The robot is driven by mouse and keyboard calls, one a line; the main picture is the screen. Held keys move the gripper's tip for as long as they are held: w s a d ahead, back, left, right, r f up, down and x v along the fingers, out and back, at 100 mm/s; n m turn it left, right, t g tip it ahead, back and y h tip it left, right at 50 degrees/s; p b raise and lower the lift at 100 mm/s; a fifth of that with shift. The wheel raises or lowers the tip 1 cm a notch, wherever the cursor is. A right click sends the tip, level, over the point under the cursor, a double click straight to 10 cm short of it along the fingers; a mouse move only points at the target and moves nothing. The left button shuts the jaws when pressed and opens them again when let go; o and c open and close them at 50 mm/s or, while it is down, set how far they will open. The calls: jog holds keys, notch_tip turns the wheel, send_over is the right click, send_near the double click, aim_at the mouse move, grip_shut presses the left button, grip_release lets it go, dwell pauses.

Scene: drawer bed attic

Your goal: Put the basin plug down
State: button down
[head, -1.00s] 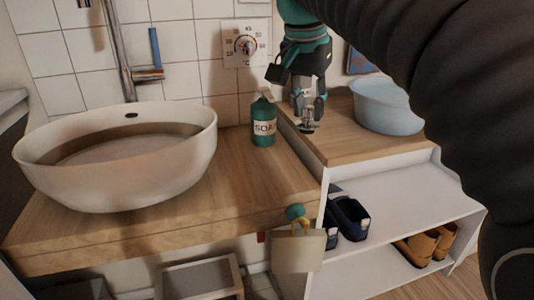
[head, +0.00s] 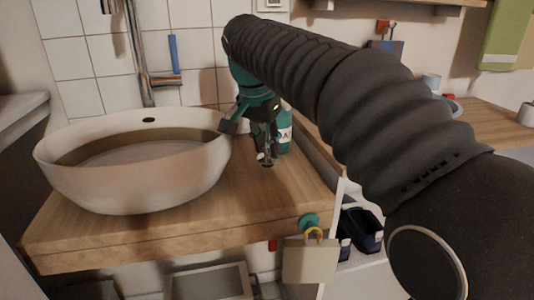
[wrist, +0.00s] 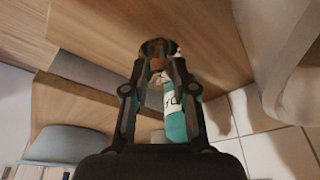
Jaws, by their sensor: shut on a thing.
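My gripper (head: 264,152) points down over the wooden washstand top (head: 215,205), just right of the white basin (head: 130,195). It is shut on the basin plug (head: 267,163), a small dark metallic piece at the fingertips. In the wrist view the plug (wrist: 157,46) shows as a dark round shape between the tips of my gripper (wrist: 157,58), partly hidden by the fingers. I cannot tell whether the plug touches the wood. The basin holds brownish water.
A green soap bottle (head: 285,132) stands close behind and right of my gripper, partly hidden by it. A padlock-like tag (head: 310,260) hangs at the front right edge. Bare wood lies in front of the gripper. The tap (head: 140,60) rises behind the basin.

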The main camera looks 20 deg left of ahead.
jog(key=shift+f, duration=1.15)
jog(key=shift+f, duration=0.2)
jog(key=c, duration=0.9)
grip_release()
jog(key=shift+c, duration=0.2)
jog(key=d+p+v, duration=0.1)
jog(key=p+v, duration=0.1)
jog(key=v, duration=1)
jog(key=shift+a+r, duration=0.2)
jog(key=shift+a, duration=0.3)
